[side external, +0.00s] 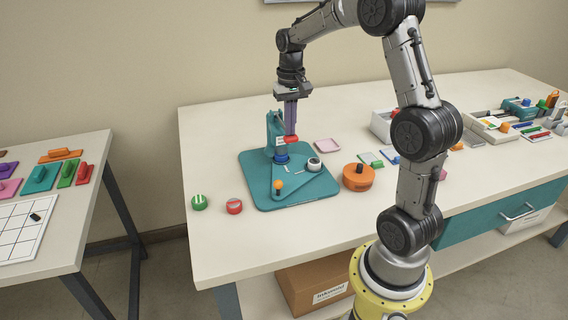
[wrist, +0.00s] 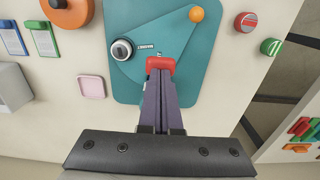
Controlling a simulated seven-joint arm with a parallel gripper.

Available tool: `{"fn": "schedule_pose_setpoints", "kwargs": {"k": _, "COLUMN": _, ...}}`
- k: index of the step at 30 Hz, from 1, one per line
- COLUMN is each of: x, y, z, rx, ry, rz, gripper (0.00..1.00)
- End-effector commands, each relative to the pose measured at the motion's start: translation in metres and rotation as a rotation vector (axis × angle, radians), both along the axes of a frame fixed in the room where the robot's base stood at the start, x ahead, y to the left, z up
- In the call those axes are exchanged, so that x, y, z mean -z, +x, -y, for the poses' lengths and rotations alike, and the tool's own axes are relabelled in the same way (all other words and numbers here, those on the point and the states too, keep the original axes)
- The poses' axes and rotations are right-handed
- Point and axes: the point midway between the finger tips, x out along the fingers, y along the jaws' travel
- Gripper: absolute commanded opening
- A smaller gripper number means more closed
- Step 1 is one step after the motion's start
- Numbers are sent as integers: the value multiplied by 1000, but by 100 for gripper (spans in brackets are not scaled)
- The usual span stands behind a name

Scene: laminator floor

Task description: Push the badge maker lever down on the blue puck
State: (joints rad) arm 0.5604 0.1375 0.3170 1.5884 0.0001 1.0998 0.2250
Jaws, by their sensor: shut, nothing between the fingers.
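The badge maker has a teal base plate (side external: 300,200), also in the wrist view (wrist: 203,75), and a teal upright (side external: 272,130) at its back. The lever's red grip (side external: 291,138) sits high beside the upright; it also shows in the wrist view (wrist: 161,64). The blue puck (side external: 281,158) is low at the upright's foot, below the red grip; in the wrist view it is hidden. My gripper (side external: 290,130) points down with its purple fingers shut and empty. Its tips are at the red grip, seemingly touching it from above; they also show in the wrist view (wrist: 161,76).
On the plate are an orange ball (side external: 278,184) and a black-and-white dial (side external: 314,164). Green (side external: 199,202) and red (side external: 234,206) round pieces lie left of it. An orange cylinder (side external: 358,178) and a pink dish (side external: 327,145) are to the right. The table's front left is clear.

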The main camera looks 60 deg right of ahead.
Motion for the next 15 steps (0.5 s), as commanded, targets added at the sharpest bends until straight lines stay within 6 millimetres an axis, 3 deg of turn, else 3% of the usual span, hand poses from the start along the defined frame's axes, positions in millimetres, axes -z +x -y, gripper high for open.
{"fn": "schedule_pose_setpoints", "kwargs": {"k": 15, "x": -33, "y": 0, "z": 0, "rx": 0, "ry": -1, "rz": 1, "gripper": 0}}
